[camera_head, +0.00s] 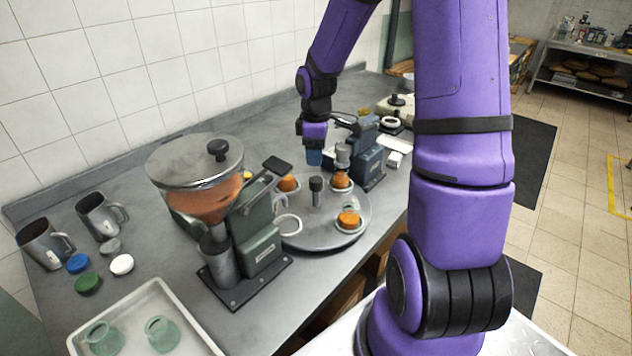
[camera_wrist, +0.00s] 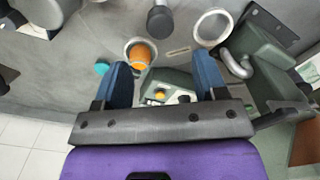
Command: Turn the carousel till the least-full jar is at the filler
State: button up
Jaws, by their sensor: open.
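The grey round carousel (camera_head: 318,236) stands on the bench with a dark centre post (camera_head: 316,188). Jars with orange contents sit around its rim: one at the back left (camera_head: 289,184), one at the back right (camera_head: 341,181), and one at the front right (camera_head: 349,219). Their fill levels are hard to compare. A pale ring (camera_head: 289,225) shows at the left rim beside the filler (camera_head: 262,240), whose clear hopper holds orange material. My gripper (camera_head: 314,157) hangs open, pointing down, behind the centre post. In the wrist view, its blue fingers (camera_wrist: 164,85) are apart, with an orange jar (camera_wrist: 140,55) near the left finger.
A blue-grey machine (camera_head: 368,152) stands behind the carousel's right side. Two metal mugs (camera_head: 98,215), several coloured lids (camera_head: 88,283) and a white tray (camera_head: 145,300) with two empty greenish jars (camera_head: 162,333) are at the left. Bare bench lies along the back wall.

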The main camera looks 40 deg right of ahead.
aim_at(316, 179)
notch_tip(316, 179, down, 10)
dwell(0.5)
grip_shut()
